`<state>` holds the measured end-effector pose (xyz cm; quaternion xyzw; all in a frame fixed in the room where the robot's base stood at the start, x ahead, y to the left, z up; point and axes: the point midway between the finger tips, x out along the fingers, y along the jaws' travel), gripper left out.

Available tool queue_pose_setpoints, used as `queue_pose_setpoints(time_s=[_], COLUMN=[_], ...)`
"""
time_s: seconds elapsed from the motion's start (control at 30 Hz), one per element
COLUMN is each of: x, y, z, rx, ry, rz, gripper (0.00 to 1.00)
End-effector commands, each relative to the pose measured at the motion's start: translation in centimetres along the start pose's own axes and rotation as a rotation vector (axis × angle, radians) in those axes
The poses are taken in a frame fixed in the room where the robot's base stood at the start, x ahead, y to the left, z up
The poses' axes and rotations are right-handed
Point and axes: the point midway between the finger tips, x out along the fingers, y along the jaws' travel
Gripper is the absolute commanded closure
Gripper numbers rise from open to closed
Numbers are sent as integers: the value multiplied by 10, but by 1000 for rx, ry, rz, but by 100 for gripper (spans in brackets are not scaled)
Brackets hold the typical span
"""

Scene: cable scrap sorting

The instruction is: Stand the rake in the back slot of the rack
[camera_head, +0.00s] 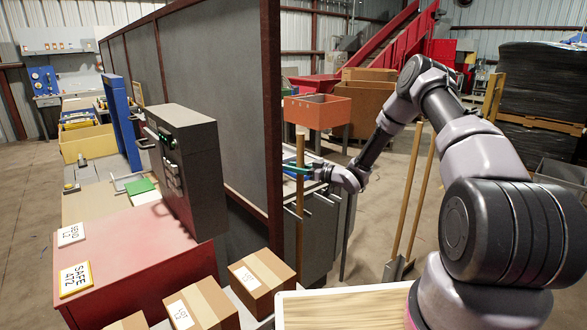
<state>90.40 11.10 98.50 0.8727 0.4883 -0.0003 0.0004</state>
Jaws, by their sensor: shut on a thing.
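My gripper (295,170) is at the middle of the view, shut on an upright wooden handle, which I take to be the rake (300,204). The handle top stands above the fingers and its shaft runs down in front of a grey cabinet. The rake's head is not visible, so I cannot tell what its lower end rests on. Short metal prongs that look like the rack (325,197) stick out just right of the shaft. I cannot tell which slot is the back one, or whether the shaft is in a slot.
Two more long wooden handles (407,190) stand right of my gripper, with a grey metal piece (398,268) at their foot. An orange bin (318,113) is behind. A tall grey partition (215,90) closes the left side. Cardboard boxes (262,280) and a wooden-topped surface (345,308) are in front.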

Motion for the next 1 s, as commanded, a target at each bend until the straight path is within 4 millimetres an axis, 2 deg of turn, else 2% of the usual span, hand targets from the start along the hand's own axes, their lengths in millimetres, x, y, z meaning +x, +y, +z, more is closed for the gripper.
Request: queue_pose_setpoints(time_s=[1.0], x=[1], y=[0], z=[4], rx=[-3], ry=[4], rz=[-1], gripper=[100])
